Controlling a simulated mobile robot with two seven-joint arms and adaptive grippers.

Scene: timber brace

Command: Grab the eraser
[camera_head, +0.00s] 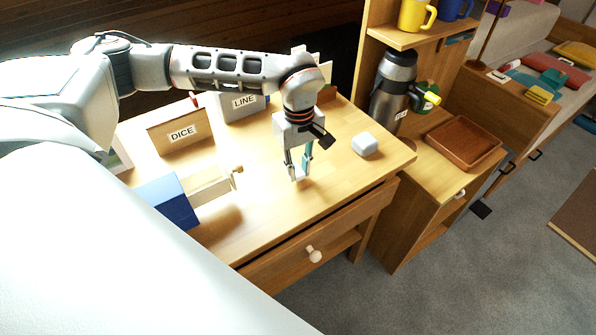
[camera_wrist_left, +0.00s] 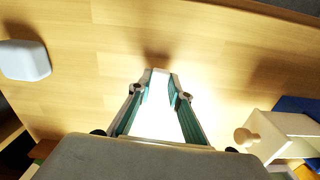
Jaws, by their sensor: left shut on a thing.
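My left gripper (camera_head: 298,175) is above the wooden desk (camera_head: 270,195), pointing down. Its fingers are shut on a small white piece, which looks like the eraser (camera_wrist_left: 160,74). In the left wrist view the piece sits between the fingertips (camera_wrist_left: 159,88); glare hides its outline. A shadow lies on the desk just beyond it. Another white rounded block (camera_head: 365,144) rests on the desk to the right of the gripper, apart from it. My right gripper is not in view.
A blue box (camera_head: 168,202) with a pale knobbed drawer is left of the gripper. Boxes labelled DICE (camera_head: 178,135) and LINE (camera_head: 241,106) stand behind. A flask (camera_head: 391,90) and brown tray (camera_head: 464,142) are on the right. The desk front is clear.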

